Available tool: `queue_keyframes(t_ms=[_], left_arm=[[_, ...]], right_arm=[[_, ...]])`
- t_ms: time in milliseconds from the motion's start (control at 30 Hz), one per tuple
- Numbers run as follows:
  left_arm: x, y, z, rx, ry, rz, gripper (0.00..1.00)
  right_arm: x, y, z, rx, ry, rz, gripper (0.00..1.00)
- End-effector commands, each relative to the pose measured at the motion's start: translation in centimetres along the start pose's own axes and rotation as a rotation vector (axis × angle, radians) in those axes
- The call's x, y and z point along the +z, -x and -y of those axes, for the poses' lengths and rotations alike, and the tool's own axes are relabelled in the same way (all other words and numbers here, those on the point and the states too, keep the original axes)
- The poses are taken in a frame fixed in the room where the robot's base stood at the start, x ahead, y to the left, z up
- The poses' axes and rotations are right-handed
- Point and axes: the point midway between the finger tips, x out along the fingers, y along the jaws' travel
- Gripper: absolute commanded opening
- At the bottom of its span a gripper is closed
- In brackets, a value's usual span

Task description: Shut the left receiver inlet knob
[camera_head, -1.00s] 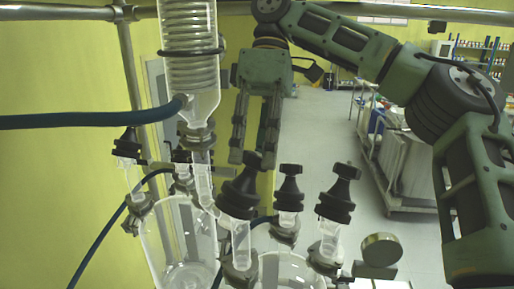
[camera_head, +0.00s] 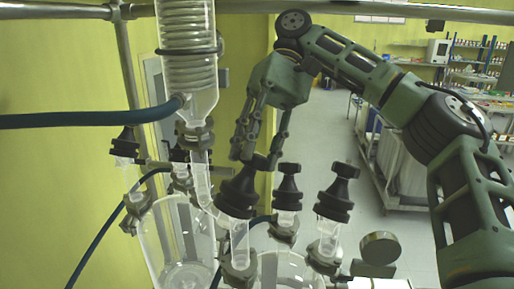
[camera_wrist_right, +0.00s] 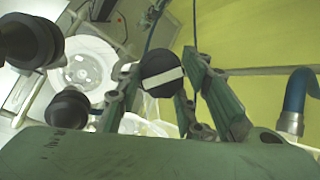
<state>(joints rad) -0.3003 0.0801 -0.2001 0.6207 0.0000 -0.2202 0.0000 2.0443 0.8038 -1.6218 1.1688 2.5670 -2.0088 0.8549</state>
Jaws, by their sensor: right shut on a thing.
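My right gripper (camera_head: 258,162) reaches down from above, its fingertips at the top of a black knob (camera_head: 238,192) on the front glass neck. In the right wrist view the round black knob (camera_wrist_right: 161,73), with a pale bar across its top, sits between the two fingers; they are shut on it. Two more black knobs stand to its right, a middle one (camera_head: 287,187) and a right one (camera_head: 337,195). Another black knob (camera_head: 125,143) is at the far left. My left gripper is not in view.
A glass coil condenser (camera_head: 188,60) with a blue hose (camera_head: 90,120) stands close to the left of my right gripper. Glass vessels (camera_head: 178,240) lie below. A metal rail (camera_head: 350,8) crosses the top. Open floor is behind.

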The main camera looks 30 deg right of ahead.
Motion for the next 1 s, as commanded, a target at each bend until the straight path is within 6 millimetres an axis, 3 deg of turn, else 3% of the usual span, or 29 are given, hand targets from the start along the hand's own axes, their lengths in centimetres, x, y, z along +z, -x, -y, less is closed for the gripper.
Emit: queue_keyframes(t_ms=[600, 1000], left_arm=[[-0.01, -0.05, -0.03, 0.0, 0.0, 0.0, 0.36], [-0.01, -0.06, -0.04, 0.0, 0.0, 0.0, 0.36]], right_arm=[[0.19, -0.45, -0.56, -0.161, -0.556, 0.004, 0.08], [0.37, -0.51, -0.58, -0.239, -0.818, 0.001, 0.08]])
